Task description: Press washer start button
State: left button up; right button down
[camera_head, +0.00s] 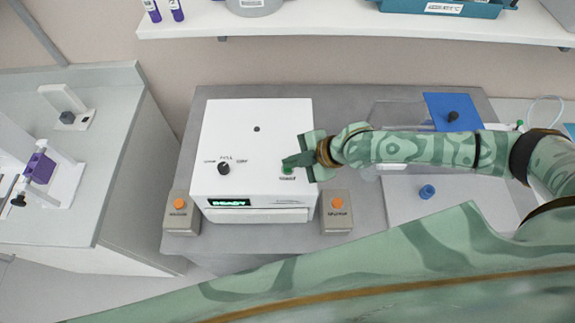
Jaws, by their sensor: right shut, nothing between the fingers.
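The washer (222,130) is a white box on the grey bench, with a black knob (224,168) on top and a lit green display (229,203) that seems to read READY. A small green button (287,171) sits near the right edge of its top, with dark lettering too small to read. My right gripper (291,161) is shut and empty, its fingertips just over or at this button. They partly hide it, and I cannot tell whether they touch it. My left gripper is not in view.
Grey boxes with orange buttons stand left (179,212) and right (336,212) of the washer. To the right are a blue panel (440,104) and a blue knob-like piece (427,191). A shelf (330,22) runs above. A separate counter (75,200) with a purple-block device is left.

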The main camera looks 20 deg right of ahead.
aim_at(292, 170)
jog(key=shift+f, duration=0.4)
jog(key=shift+r, duration=0.15)
dwell(0.4)
jog(key=shift+r+p, duration=0.8)
jog(key=shift+p, duration=0.05)
notch_tip(292, 170, up, 5)
jog(key=p, duration=0.5)
dwell(0.7)
